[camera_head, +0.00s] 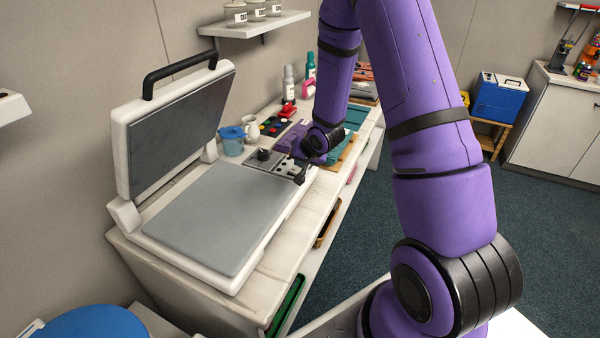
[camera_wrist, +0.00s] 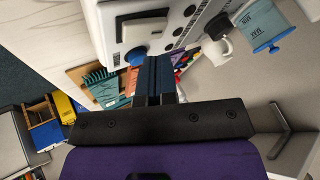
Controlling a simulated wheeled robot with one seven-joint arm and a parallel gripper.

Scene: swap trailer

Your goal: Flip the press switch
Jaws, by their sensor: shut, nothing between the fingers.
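The press (camera_head: 165,165) stands open on the counter, its lid tilted up at the left and its grey plate (camera_head: 215,215) bare. Its control panel (camera_head: 280,166) is at the far end of the plate, with a black knob (camera_head: 263,154) and small fittings. My gripper (camera_head: 299,178) is at the panel's right end, low and close over it, and hides part of it.
A blue-lidded jar (camera_head: 231,140) and white jug (camera_head: 251,128) stand behind the panel. Paints, bottles (camera_head: 289,83) and folded cloths (camera_head: 352,115) lie farther along the counter. A shelf (camera_head: 255,25) hangs above. The floor (camera_head: 350,240) right of the counter is clear.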

